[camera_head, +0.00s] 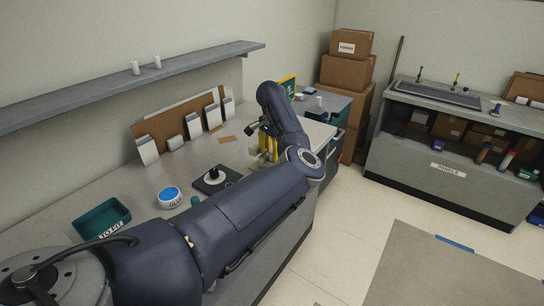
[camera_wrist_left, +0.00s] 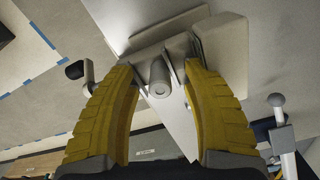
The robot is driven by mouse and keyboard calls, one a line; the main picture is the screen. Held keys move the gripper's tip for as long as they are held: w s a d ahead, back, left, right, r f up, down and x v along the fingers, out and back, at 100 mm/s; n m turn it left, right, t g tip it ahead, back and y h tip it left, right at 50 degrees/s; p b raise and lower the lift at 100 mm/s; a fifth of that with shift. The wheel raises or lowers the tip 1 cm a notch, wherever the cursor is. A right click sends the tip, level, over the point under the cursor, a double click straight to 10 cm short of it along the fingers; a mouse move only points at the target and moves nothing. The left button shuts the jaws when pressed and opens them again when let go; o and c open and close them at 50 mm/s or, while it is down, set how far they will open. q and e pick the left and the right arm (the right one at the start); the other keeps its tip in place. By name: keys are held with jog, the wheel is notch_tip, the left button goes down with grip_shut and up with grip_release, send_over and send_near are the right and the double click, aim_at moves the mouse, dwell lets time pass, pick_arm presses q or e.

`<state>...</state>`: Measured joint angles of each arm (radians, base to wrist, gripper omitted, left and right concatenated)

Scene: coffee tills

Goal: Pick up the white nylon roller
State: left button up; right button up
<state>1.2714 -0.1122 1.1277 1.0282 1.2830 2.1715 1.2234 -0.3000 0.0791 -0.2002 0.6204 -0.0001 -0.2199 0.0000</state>
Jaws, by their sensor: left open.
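My left gripper (camera_head: 267,148) is over the far part of the counter in the head view, with its yellow fingers pointing down. In the left wrist view my left gripper (camera_wrist_left: 161,76) is open. A short pale cylinder, seemingly the white nylon roller (camera_wrist_left: 159,82), shows end-on between its fingertips. I see a gap on each side of it. A pale metal bracket (camera_wrist_left: 180,48) with upright plates stands around or behind the roller. In the head view I cannot make out the roller; my arm and gripper cover that area.
A black crank-like handle (camera_wrist_left: 84,74) is close outside the left finger. On the counter are a teal bin (camera_head: 103,219), a glue pot (camera_head: 171,197) and a black-based device (camera_head: 217,179). Cartons (camera_head: 347,72) stand beyond.

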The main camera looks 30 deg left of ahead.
pick_arm(q)
grip_shut()
dwell(0.6)
